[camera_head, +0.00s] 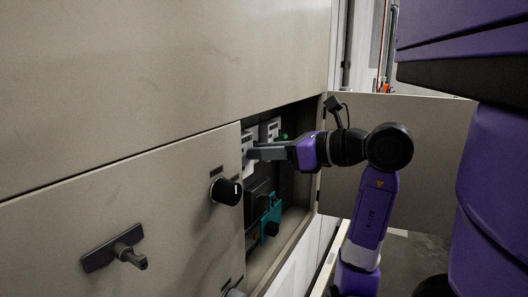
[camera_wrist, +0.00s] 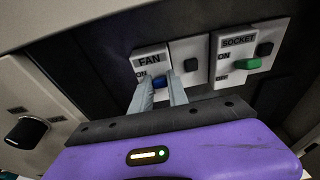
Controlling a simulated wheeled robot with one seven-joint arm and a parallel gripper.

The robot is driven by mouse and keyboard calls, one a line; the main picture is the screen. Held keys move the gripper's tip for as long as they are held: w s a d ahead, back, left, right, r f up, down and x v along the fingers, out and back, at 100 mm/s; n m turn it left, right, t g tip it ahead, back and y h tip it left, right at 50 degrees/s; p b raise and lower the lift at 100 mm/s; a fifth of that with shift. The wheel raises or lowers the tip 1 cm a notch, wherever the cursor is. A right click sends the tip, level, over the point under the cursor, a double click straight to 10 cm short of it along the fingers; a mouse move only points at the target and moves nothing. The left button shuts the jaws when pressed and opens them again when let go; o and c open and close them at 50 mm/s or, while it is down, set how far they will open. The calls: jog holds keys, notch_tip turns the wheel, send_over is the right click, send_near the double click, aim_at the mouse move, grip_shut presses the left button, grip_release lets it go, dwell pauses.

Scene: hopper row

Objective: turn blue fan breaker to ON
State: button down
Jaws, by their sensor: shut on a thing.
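The fan breaker is a white panel (camera_wrist: 150,62) labelled FAN with an ON mark, in the upper middle of the wrist view. Its blue toggle (camera_wrist: 159,83) shows between my fingers, near the ON mark. My gripper (camera_wrist: 163,82) is shut on the blue toggle; the fingers hide the lower part of the panel and any OFF mark. In the head view my gripper (camera_head: 253,153) reaches into the open cabinet to the white fan panel (camera_head: 247,140), and the toggle is hidden there.
A black knob (camera_head: 226,191) and a handle (camera_head: 115,248) stick out on the left. An open door (camera_head: 440,130) stands at right.

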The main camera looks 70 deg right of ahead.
jog(key=c, duration=1.3)
grip_release()
jog(key=shift+b+v, duration=0.8)
jog(key=shift+v, duration=3.05)
